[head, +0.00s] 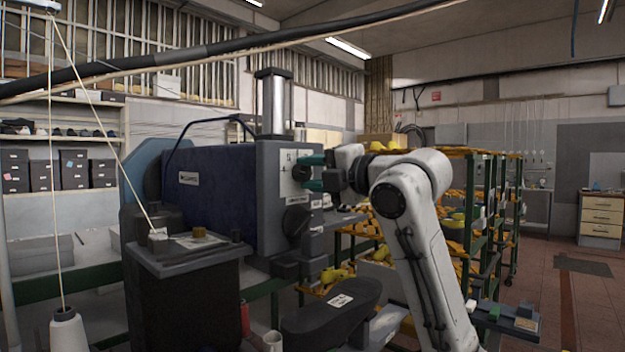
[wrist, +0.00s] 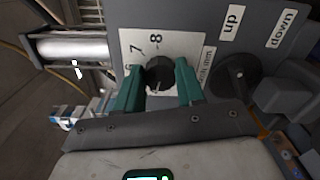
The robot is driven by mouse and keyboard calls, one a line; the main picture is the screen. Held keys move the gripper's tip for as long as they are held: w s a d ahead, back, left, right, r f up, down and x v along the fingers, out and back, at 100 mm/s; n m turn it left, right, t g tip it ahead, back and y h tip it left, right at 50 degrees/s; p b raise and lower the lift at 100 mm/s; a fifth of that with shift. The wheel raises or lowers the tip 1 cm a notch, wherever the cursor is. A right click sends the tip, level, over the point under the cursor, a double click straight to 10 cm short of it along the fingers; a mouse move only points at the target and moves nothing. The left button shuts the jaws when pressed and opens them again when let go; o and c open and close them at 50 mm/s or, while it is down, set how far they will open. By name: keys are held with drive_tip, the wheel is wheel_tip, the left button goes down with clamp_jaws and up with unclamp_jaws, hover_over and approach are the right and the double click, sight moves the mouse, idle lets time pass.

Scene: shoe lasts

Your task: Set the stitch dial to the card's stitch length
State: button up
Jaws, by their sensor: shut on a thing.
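The stitch dial is a black round knob (wrist: 159,72) on a white plate (wrist: 132,44) on the machine's grey face. The wrist view shows the numbers 7 and 8 above the knob; a further mark at the left is partly hidden by a finger. No pointer on the knob can be made out. My gripper (wrist: 159,84) has its green fingers on both sides of the knob, shut on it. In the head view my gripper (head: 308,173) reaches the machine's plate from the right. A small white card (head: 340,300) lies on a black pad; its text is too small to read.
The machine's blue body (head: 215,190) and metal cylinder (head: 276,103) stand behind the dial. A larger dark knob (wrist: 236,76) sits beside it, near "up" and "down" labels.

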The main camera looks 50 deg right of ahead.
drive_tip(key=shift+f+n, duration=0.15)
drive_tip(key=shift+n, duration=0.25)
drive_tip(key=o, duration=1)
drive_tip(key=shift+o, duration=0.2)
drive_tip(key=s+b, duration=0.1)
drive_tip(key=s, duration=0.9)
drive_tip(key=shift+s+d, duration=0.2)
drive_tip(key=shift+s, duration=0.2)
